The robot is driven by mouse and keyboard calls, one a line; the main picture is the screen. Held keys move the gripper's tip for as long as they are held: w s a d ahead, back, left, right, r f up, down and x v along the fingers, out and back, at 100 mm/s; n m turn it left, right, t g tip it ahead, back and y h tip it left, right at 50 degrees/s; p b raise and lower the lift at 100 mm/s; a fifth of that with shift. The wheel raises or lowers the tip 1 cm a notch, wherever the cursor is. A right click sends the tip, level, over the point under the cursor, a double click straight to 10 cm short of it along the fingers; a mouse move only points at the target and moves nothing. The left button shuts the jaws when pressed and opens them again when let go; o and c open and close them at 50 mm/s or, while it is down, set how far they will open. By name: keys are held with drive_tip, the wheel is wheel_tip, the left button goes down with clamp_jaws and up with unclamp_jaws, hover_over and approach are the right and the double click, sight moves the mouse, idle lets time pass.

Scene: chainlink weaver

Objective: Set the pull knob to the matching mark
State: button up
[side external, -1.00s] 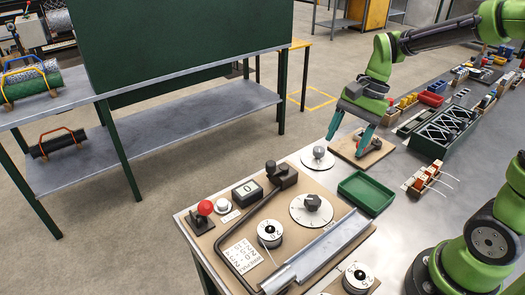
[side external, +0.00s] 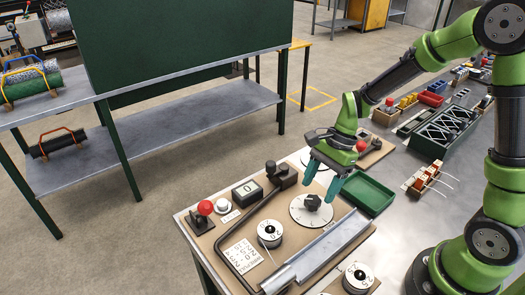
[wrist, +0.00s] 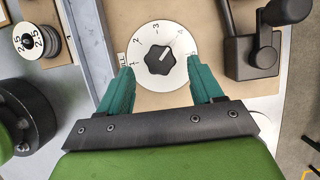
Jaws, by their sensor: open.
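The pull knob (side external: 313,202) is a black fluted knob at the centre of a white round dial (side external: 298,217) on the tan panel. In the wrist view the knob (wrist: 160,62) sits between and just beyond my fingertips, and a white pointer line shows on it. The dial (wrist: 150,35) carries numbered marks around its rim, with a "PULL" label at its left; the pointer seems to aim up and right, near the 3, but I cannot tell exactly. My gripper (side external: 318,191) is open above the dial, its teal fingers (wrist: 162,76) apart and empty.
A black lever (wrist: 255,45) stands right of the dial in the wrist view. A metal channel (side external: 322,250) runs along its other side. The panel also holds a number chart (side external: 243,256), a wire spool (side external: 270,233), a counter reading 0 (side external: 247,191) and a red-topped lever (side external: 204,210). A green tray (side external: 367,194) lies behind.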

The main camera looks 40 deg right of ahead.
sight(313, 199)
drive_tip(key=shift+x, duration=1.7)
drive_tip(key=c, duration=1)
drive_tip(key=shift+c, duration=0.2)
